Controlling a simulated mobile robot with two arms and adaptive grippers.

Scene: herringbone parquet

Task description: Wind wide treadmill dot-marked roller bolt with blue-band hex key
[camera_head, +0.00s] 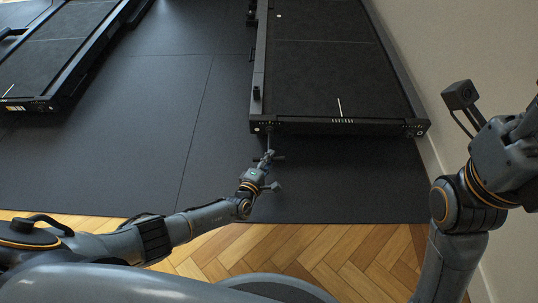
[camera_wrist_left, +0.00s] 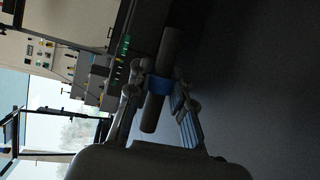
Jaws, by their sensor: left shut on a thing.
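The wide treadmill (camera_head: 335,60) stands at the upper right of the head view, its end frame (camera_head: 310,127) facing me. A pale mark (camera_head: 257,130) shows at that frame's left corner; I cannot make out the roller bolt itself. My left gripper (camera_head: 268,156) is just in front of that corner. In the left wrist view its fingers (camera_wrist_left: 160,100) are shut on the dark hex key (camera_wrist_left: 171,48), around its blue band (camera_wrist_left: 159,85). The key's far end reaches toward the end frame; whether it sits in a bolt is hidden. My right gripper's fingers are out of frame.
A second treadmill (camera_head: 62,50) stands at the upper left. Dark matting (camera_head: 150,110) lies under both, with clear room between them. Herringbone parquet (camera_head: 300,250) is in front. A pale wall (camera_head: 460,40) runs close along the wide treadmill's right side.

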